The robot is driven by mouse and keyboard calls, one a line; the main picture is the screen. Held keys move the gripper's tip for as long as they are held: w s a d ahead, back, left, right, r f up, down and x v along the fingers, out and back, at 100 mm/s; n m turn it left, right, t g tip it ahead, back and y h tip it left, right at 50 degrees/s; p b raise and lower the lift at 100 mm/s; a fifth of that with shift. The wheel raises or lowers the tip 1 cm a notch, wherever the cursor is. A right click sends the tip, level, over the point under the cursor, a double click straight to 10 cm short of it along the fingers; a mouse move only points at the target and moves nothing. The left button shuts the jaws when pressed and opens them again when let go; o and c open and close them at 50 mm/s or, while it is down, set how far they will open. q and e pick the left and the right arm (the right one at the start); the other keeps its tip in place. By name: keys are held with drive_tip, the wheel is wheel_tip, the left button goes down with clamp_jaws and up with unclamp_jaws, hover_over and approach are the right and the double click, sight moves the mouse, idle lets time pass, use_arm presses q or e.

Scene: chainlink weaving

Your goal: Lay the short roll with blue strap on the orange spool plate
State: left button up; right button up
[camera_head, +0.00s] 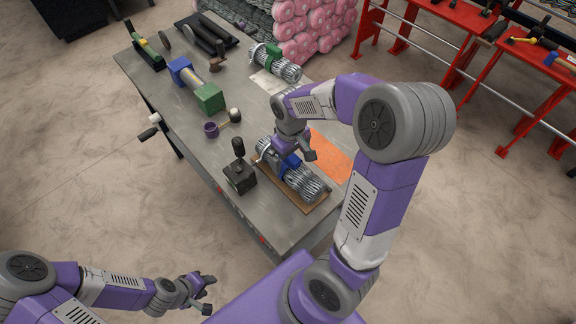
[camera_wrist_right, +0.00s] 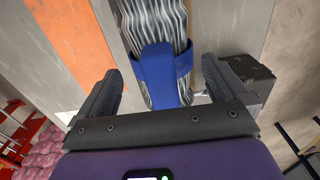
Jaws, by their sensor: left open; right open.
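The short wire roll with blue strap (camera_head: 308,184) lies on a brown board on the workbench. Its blue strap (camera_head: 291,163) shows just below my right gripper (camera_head: 298,152). In the right wrist view the strapped roll (camera_wrist_right: 157,30) lies ahead of and between the two spread fingers of my right gripper (camera_wrist_right: 163,85). Those fingers are open and not closed on it; whether either touches it I cannot tell. The orange spool plate (camera_head: 329,156) lies flat just right of the roll, partly hidden by my right arm. My left gripper (camera_head: 204,293) is open and empty, off the bench at lower left.
A dark block with a black knob (camera_head: 239,178) stands close left of the board (camera_head: 312,204). Bare bench top lies at the front left.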

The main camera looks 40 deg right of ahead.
wheel_tip(320, 180, down, 4)
drive_tip(key=shift+r+b, duration=0.15)
drive_tip(key=shift+b, duration=0.25)
drive_tip(key=shift+a, duration=0.1)
drive_tip(key=shift+w+r, duration=0.1)
drive_tip(key=shift+w, duration=0.05)
drive_tip(key=c, duration=1.6)
